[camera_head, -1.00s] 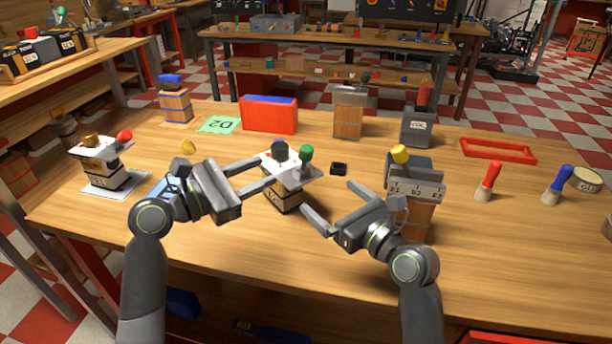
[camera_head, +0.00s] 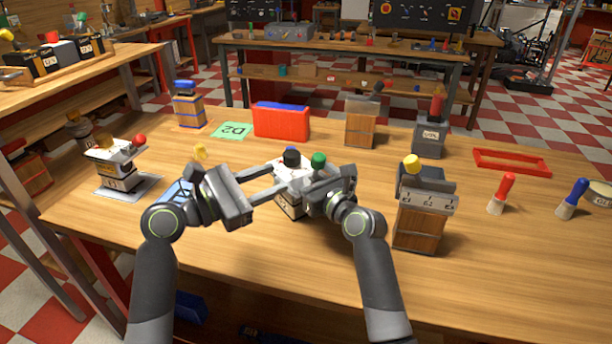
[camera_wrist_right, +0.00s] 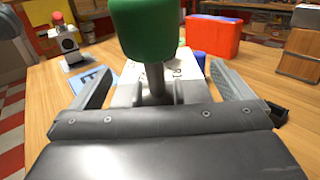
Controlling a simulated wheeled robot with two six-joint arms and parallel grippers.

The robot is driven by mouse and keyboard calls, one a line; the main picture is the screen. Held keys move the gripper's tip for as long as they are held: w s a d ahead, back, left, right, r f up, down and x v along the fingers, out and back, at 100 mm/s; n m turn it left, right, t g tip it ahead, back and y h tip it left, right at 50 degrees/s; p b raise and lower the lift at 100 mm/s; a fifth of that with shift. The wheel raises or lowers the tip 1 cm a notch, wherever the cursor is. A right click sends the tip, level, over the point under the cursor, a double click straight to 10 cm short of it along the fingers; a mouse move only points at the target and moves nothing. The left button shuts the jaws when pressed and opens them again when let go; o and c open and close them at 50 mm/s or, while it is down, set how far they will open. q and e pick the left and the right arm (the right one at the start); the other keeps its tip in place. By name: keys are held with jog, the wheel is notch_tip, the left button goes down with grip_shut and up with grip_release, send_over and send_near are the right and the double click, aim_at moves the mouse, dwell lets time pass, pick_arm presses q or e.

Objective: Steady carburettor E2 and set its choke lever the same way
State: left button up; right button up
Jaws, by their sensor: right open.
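The middle carburettor (camera_head: 288,205), a small body with a white top, stands on the bench with a black knob (camera_head: 291,157) and a green-knobbed lever (camera_head: 318,160). I cannot read its label. My left gripper (camera_head: 281,177) reaches its left side with fingers apart; whether they press on it is unclear. My right gripper (camera_head: 308,192) is at its right front, partly hiding it. In the right wrist view, the green knob (camera_wrist_right: 146,25) and its dark stem stand between my right gripper's (camera_wrist_right: 160,80) open fingers. Another carburettor (camera_head: 118,170) with yellow and red knobs stands left on a pale mat.
A wooden block with a grey labelled top and yellow knob (camera_head: 421,215) stands close right of my right arm. Behind are a red box (camera_head: 281,122), a green D2 card (camera_head: 232,131) and a grey bin (camera_head: 430,140).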

jog(key=shift+c, duration=0.4)
jog(key=c, duration=0.9)
jog(key=shift+c, duration=0.2)
